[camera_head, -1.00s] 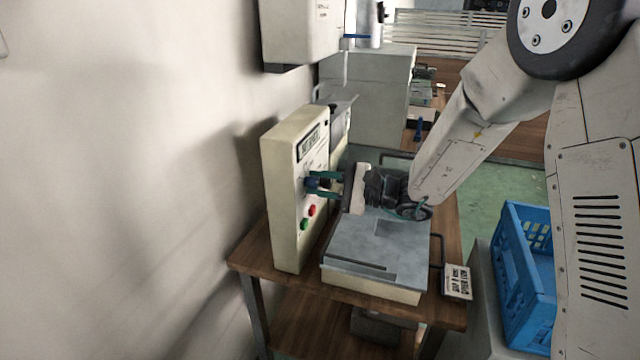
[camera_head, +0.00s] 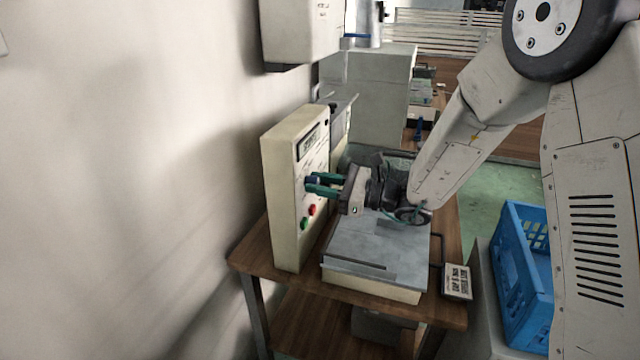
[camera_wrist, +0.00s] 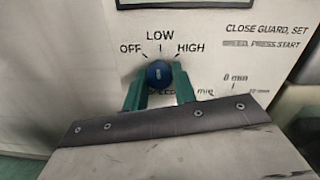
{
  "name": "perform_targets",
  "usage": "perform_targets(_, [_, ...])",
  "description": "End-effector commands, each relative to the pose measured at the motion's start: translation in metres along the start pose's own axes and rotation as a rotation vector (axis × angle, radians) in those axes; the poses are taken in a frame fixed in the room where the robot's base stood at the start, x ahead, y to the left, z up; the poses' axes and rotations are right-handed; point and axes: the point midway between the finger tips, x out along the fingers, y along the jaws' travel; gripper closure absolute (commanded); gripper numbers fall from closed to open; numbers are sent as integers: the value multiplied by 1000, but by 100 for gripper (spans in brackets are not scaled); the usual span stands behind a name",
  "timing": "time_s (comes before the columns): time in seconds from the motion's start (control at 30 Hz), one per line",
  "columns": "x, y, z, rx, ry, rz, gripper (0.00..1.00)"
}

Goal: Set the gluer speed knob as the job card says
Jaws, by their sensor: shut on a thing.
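The blue speed knob (camera_wrist: 158,73) is on the cream control panel (camera_head: 283,200), below the marks OFF, LOW and HIGH, which show in the wrist view. My gripper (camera_head: 312,184) reaches the panel from the right, and its green fingers (camera_wrist: 160,90) are shut on the knob, one on each side. The knob's pointer is not clear; a small light mark shows on its face. The job card (camera_head: 457,281) is a small white sign at the front right of the bench, its print too small to read surely.
Green (camera_head: 304,224) and red (camera_head: 312,210) buttons sit below the knob. A grey machine bed (camera_head: 370,245) lies under my wrist on the wooden bench (camera_head: 250,258). A blue crate (camera_head: 524,262) stands at the right, and a wall is at the left.

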Motion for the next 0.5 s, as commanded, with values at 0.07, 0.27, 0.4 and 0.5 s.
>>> perform_targets(0.07, [0, 1, -1, 21, 0, 0, 96])
perform_targets(0.27, [0, 1, -1, 45, 0, -2, 96])
perform_targets(0.4, [0, 1, -1, 47, 0, -2, 96])
perform_targets(0.5, [0, 1, -1, 46, 0, -2, 96])
